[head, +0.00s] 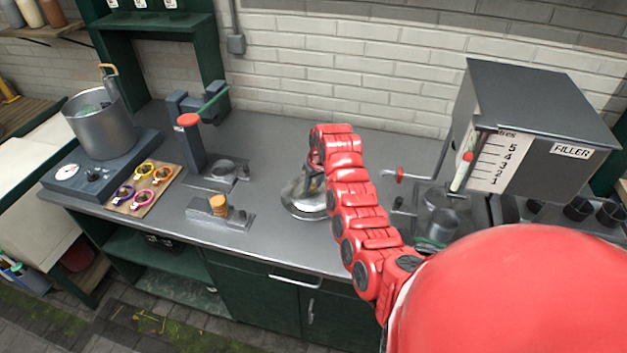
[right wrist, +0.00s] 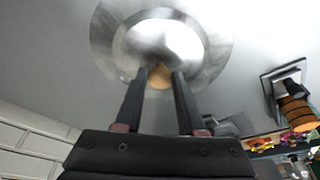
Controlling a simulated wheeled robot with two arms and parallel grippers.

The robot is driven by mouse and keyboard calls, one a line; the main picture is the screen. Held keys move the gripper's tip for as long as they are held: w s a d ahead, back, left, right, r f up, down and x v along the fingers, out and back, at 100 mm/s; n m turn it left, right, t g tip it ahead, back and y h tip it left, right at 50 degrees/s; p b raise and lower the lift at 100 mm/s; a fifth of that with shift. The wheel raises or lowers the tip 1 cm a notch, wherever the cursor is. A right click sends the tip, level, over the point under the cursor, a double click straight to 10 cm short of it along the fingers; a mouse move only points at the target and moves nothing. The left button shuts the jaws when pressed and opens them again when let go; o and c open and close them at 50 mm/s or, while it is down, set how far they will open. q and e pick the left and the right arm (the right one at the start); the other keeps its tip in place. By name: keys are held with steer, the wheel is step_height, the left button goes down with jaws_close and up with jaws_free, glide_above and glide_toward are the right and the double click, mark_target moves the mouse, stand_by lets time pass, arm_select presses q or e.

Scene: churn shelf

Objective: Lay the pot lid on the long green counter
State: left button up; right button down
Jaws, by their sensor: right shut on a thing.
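The pot lid (head: 300,204) is a round shiny metal disc with a tan knob (right wrist: 160,75). In the head view it is at the middle of the long green counter (head: 262,135), which has a grey top and green cabinets. My right gripper (head: 314,182) is above the lid, partly hidden by my red arm. In the right wrist view my right gripper (right wrist: 159,83) has its fingers on both sides of the knob, and the lid (right wrist: 205,50) shows beyond them. I cannot tell whether the lid touches the counter. My left gripper is not in view.
A pot (head: 103,130) stands on a burner at the left, beside a board with coloured rings (head: 139,200). A press (head: 192,150) and a small fixture (head: 232,218) are left of the lid. The filler machine (head: 545,120) is at the right. Bare counter lies behind the lid.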

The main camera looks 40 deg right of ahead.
steer(key=shift+f, duration=0.1)
steer(key=c, duration=0.5)
jaws_free()
